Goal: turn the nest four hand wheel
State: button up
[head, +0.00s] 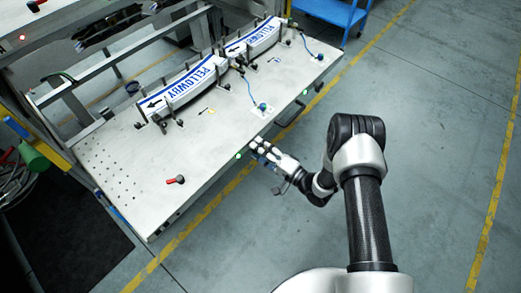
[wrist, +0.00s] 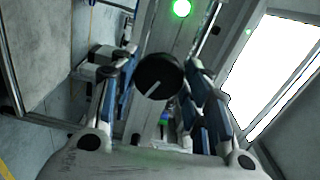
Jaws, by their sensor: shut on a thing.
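A black round hand wheel (wrist: 158,78) with a white line on its face sits between the fingers of my gripper (wrist: 157,85) in the wrist view. The line points down and to the left. My gripper is shut on the wheel's sides. In the head view my gripper (head: 259,149) is at the table's front edge, and the wheel is hidden behind it. No nest number can be read.
A lit green lamp (wrist: 181,8) is just above the wheel. The pale table (head: 120,165) carries two curved white label strips, a near one (head: 192,84) and a far one (head: 252,42), and a red-handled part (head: 176,180). A blue cart (head: 335,12) stands behind. Floor at right is clear.

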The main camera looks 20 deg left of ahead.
jog(key=shift+m, duration=0.5)
jog(key=o, duration=1.1)
jog(key=shift+c, duration=0.2)
jog(key=v, duration=1.2)
jog(key=shift+s, duration=0.1)
